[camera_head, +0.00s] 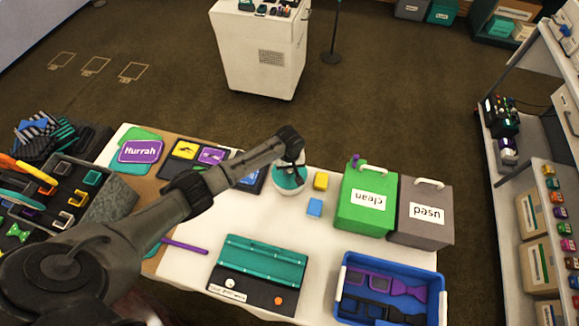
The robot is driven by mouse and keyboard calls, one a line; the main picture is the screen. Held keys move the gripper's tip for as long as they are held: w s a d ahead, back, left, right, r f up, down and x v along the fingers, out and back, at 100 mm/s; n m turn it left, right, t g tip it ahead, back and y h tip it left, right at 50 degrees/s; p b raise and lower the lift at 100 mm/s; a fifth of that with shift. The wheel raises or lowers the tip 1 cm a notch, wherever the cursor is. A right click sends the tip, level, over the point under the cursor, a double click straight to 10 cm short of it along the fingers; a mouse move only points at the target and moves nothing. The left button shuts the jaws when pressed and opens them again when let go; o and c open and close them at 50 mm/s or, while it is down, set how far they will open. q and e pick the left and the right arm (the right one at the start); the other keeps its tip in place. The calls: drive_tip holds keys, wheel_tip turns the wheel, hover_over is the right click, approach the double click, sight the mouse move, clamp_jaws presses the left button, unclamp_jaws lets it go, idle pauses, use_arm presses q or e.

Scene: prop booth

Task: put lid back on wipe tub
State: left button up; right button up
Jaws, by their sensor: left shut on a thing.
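The white wipe tub (289,190) stands on the table past the middle, beside the yellow and blue blocks. A teal lid (286,181) shows at its top. My left gripper (297,174) is over the tub, pointing down and shut on the lid. The gripper hides part of the lid, and I cannot tell whether the lid is seated on the rim or just above it. My right gripper is not in view.
A yellow block (321,181) and a blue block (314,207) lie right of the tub. A teal-and-black case (262,262) and a blue crate (389,259) are nearer. White tabletop between is clear.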

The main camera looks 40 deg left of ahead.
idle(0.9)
use_arm(q)
drive_tip(key=shift+p, duration=0.6)
idle(0.4)
drive_tip(key=shift+f, duration=0.15)
idle(0.4)
drive_tip(key=shift+p, duration=0.5)
idle(0.3)
idle(0.3)
drive_tip(key=o, duration=1.5)
drive_tip(key=shift+c, duration=0.2)
